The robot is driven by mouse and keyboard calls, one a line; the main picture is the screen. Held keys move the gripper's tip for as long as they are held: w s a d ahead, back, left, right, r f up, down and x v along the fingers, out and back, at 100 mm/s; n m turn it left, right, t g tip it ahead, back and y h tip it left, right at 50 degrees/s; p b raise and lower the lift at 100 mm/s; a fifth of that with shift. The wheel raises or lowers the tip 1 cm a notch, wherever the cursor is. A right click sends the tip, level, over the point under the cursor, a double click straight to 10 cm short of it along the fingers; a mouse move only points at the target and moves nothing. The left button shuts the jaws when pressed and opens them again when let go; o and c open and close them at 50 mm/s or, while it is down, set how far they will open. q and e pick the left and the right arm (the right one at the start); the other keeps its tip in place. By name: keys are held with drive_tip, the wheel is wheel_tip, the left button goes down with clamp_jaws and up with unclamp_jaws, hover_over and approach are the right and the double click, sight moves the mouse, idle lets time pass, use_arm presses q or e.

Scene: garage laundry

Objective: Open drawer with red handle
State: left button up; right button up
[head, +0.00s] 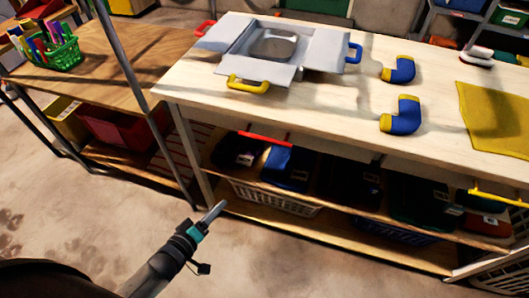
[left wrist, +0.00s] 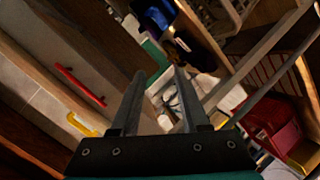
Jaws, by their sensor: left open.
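The red handle (head: 264,138) is a straight bar under the front edge of the pale workbench top (head: 330,115), left of its middle. The drawer front behind it looks closed, though it is mostly hidden under the top. The red handle also shows at the left of the left wrist view (left wrist: 80,86). My left gripper (head: 213,212) is in front of and below the bench's left end, apart from the handle. In the left wrist view its two fingers (left wrist: 157,85) are spread with nothing held between them. My right gripper is not in view.
A yellow handle (head: 498,198) is under the bench's right side. Bins (head: 289,167) and a white basket (head: 275,198) fill the shelves below. A grey box (head: 275,50) and two blue pipe elbows (head: 400,115) stand on top. The floor in front is clear.

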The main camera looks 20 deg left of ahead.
use_arm(q)
drive_tip(key=w+d+r+n+t+h+b, duration=0.1)
drive_tip(key=w+r+n+t+h+b, duration=0.15)
drive_tip(key=r, duration=0.25)
drive_tip(key=t+h+b, duration=0.2)
drive_tip(key=h+b, duration=0.2)
approach(265, 138)
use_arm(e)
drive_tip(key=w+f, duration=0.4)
use_arm(q)
drive_tip(key=shift+n+y, duration=0.25)
drive_tip(key=shift+n, duration=0.1)
drive_tip(key=shift+f+b+x, duration=0.2)
drive_tip(key=shift+b+x, duration=1.6)
drive_tip(key=shift+x, duration=3.2)
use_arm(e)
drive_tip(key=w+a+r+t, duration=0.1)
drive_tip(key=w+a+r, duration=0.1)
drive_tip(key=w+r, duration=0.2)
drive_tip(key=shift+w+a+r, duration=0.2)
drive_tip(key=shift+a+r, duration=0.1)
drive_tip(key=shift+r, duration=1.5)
use_arm(q)
drive_tip(key=shift+c, duration=0.2)
clamp_jaws()
